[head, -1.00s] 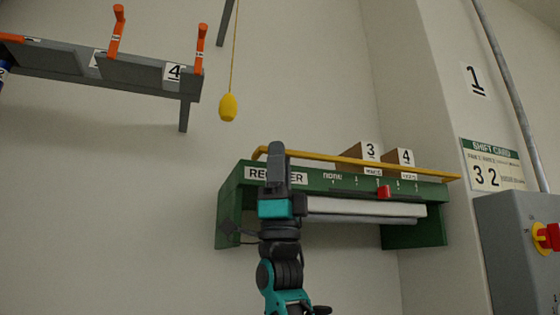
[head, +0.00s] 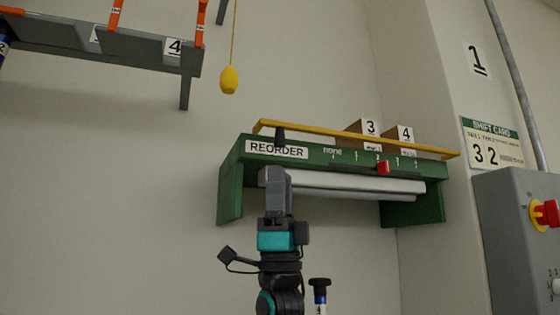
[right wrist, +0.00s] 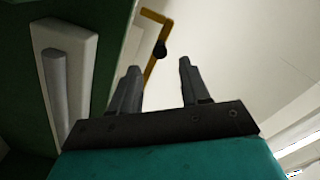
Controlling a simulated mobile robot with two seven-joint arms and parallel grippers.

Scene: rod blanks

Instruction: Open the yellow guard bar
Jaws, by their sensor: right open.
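The yellow guard bar (head: 350,138) runs along the top front edge of the green reorder unit (head: 231,193), with its left end bent back toward the wall. A dark knob (head: 280,136) sits near the bar's left end. My right gripper (head: 278,172) is upright in front of the unit, below the knob, apart from the bar in the picture. In the right wrist view its fingers (right wrist: 158,76) are open and empty. The bar (right wrist: 155,68) and knob (right wrist: 160,49) show beyond the fingertips. My left gripper is not in view.
The unit carries a red slider (head: 383,167) and a white roll or tray (head: 400,185) below. Boxes 3 (head: 370,130) and 4 (head: 404,137) stand behind the bar. A yellow pull (head: 229,80) hangs at upper left. A grey switch box (head: 510,240) is at right.

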